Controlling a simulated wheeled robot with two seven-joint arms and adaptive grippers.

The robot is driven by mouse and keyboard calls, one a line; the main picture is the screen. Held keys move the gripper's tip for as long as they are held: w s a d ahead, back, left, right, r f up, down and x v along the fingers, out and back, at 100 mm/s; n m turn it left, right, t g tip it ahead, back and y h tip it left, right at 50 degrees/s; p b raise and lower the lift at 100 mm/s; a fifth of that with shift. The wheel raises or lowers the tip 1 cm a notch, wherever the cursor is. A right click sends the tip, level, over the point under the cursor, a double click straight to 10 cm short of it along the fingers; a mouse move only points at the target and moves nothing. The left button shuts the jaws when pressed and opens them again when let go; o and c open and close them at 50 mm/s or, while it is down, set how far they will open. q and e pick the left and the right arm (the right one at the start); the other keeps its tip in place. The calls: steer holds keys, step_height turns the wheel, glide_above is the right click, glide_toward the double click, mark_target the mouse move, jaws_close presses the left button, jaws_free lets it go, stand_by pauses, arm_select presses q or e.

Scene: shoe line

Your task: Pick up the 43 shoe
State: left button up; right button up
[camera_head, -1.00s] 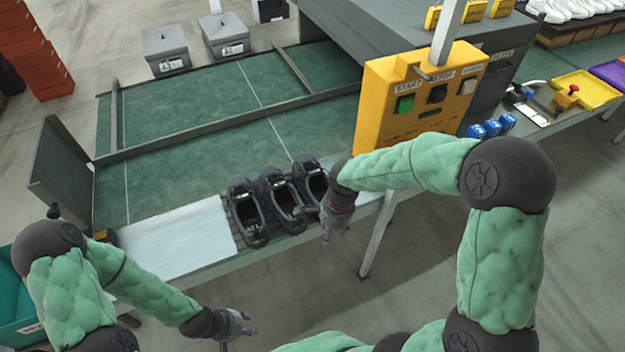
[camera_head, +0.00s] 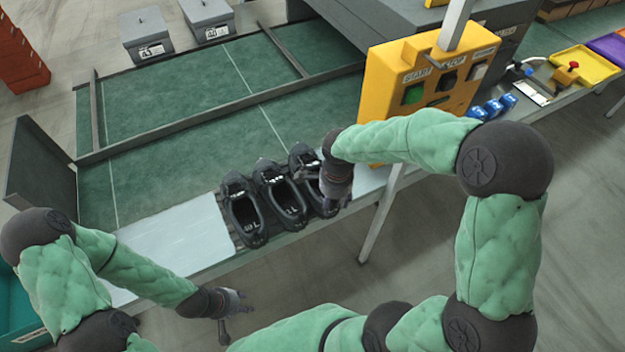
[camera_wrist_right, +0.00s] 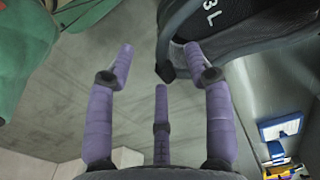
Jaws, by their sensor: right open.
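Three black shoes stand side by side near the front edge of the green line: a left one (camera_head: 243,214), a middle one (camera_head: 282,197) and a right one (camera_head: 307,165). In the right wrist view a black shoe (camera_wrist_right: 268,30) fills the upper right; the mark inside reads "3 L", its start cut off. My right gripper (camera_head: 334,198) is open at the right shoe and partly covers it. In the wrist view its three fingers (camera_wrist_right: 160,62) are spread and empty, one overlapping the shoe's edge; contact is unclear. My left gripper (camera_head: 238,312) is open and empty, in front of the line.
A yellow button box (camera_head: 425,85) stands right of the shoes, close to my right forearm. A white sheet (camera_head: 172,240) lies left of the shoes.

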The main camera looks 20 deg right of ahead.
mark_target(332, 216)
step_height(332, 216, down, 6)
steer(key=shift+w+d+r+b, duration=0.1)
steer(key=shift+w+d+b, duration=0.05)
steer(key=shift+b, duration=0.95)
jaws_close()
